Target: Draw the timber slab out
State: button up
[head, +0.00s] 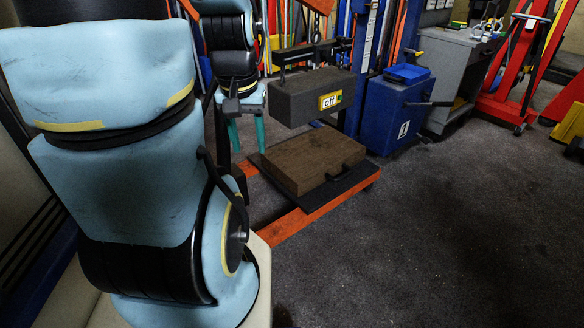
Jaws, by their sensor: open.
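The timber slab (308,157) is a thick brown block lying flat on a black board (343,187), with a dark handle (346,170) at its right front side. The board rests on the orange legs (290,226) of the trolley jack. A dark grey block (306,97) with a yellow "off" label (330,100) hangs above the slab, with a gap between them. My gripper (247,134), with teal fingers, is left of the slab and apart from it in the picture. It is open, and nothing shows between its fingers.
A blue box (395,118) marked 1 stands behind the slab to the right. A grey cabinet (449,70) and a red hoist frame (517,70) stand farther right. Tools line the back wall. The dark floor (440,235) at front right is clear.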

aim_at(302, 163)
jog(key=i+l+u, duration=0.15)
jog(key=u, duration=0.3)
jog(key=l+u, duration=0.4)
jog(key=i+l+u, duration=0.1)
jog(key=l+u, duration=0.2)
jog(key=u, duration=0.15)
jog(key=i+l, duration=0.1)
jog(key=l, duration=1)
